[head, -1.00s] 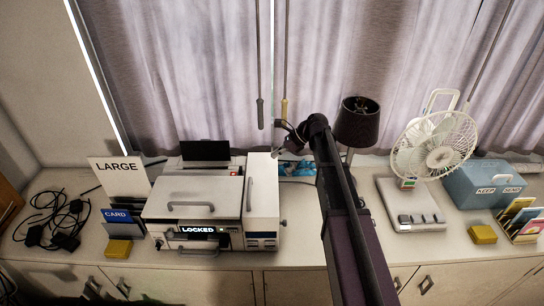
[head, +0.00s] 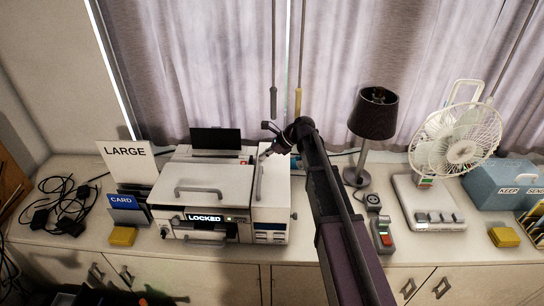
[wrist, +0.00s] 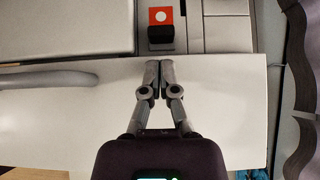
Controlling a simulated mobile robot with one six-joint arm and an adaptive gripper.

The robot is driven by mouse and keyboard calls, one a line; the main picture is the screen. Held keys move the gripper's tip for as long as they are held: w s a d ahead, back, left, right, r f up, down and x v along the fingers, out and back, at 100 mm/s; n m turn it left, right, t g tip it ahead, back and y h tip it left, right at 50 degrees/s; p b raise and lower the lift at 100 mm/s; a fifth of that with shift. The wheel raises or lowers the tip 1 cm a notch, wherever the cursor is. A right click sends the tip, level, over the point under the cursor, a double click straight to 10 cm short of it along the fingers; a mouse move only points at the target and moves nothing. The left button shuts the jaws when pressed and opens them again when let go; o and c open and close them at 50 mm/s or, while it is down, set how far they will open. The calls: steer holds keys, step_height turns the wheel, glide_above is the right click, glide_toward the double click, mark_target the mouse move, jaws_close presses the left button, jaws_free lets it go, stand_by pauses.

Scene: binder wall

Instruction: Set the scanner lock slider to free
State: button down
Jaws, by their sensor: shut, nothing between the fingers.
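The scanner (head: 190,185) is a white machine on the counter with a handled lid. Its front display (head: 204,217) reads LOCKED. A taller white side section (head: 271,205) stands at its right. My gripper (head: 266,140) is above the back right part of the scanner. In the wrist view, my gripper (wrist: 160,66) has its fingertips together and empty over a plain white surface. I cannot tell whether this block is the lock slider.
A black lamp (head: 374,115), a white fan (head: 455,140) and a small box with red and green buttons (head: 383,232) stand to the right. LARGE (head: 126,160) and CARD (head: 122,202) signs and cables (head: 62,205) are at left.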

steer(key=shift+a, duration=0.9)
steer(key=shift+w, duration=0.15)
